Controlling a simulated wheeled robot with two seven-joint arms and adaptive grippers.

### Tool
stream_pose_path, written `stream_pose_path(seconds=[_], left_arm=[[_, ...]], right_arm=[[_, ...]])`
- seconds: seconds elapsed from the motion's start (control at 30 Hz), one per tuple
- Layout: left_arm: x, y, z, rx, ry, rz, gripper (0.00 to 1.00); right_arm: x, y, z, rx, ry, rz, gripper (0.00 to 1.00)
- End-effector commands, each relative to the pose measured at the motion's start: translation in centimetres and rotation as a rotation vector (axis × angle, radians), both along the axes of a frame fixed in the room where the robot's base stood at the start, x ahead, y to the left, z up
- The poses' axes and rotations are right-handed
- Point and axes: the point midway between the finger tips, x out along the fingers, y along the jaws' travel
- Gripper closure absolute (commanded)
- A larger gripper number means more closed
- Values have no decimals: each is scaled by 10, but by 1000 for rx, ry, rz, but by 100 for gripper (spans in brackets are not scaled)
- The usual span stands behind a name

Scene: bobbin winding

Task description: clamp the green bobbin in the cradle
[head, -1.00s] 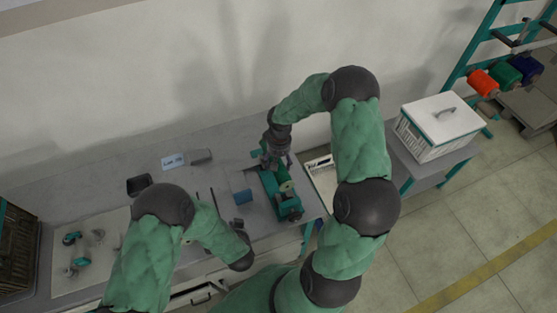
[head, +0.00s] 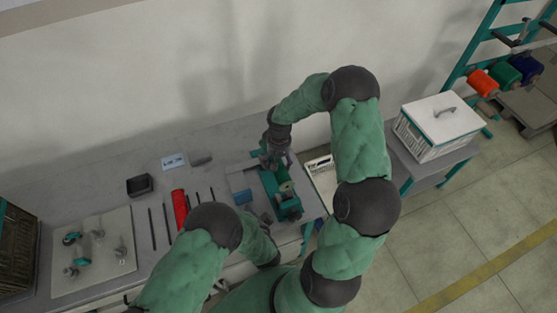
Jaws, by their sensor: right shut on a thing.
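The teal cradle (head: 288,208) stands at the right end of the bench. A small pale olive-green piece (head: 287,186) sits in it, perhaps the bobbin; its colour and seating are hard to make out. My right gripper (head: 271,160) reaches down at the cradle's back end and is shut on a part there, which the gripper itself mostly hides. My left arm bends over the front of the bench, its dark wrist (head: 267,259) in front of the cradle. The left gripper's fingers are not clear to see.
A red cylinder (head: 180,208), thin dark rods and a black tray (head: 140,185) lie further left. A white lidded box (head: 440,125) stands at right. Red, green and blue spools (head: 506,77) hang on a rack.

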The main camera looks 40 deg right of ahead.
Motion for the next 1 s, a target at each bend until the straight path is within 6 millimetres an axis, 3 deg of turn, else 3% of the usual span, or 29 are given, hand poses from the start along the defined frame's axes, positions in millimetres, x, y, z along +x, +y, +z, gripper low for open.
stream_pose_path(seconds=[0.33, 1.0], left_arm=[[26, -8, 0, -1, 0, 0, 100], [28, -9, 0, -1, 1, 0, 100]], right_arm=[[0, 0, 0, 0, -1, 0, 69], [0, 0, 0, 0, -1, 0, 69]])
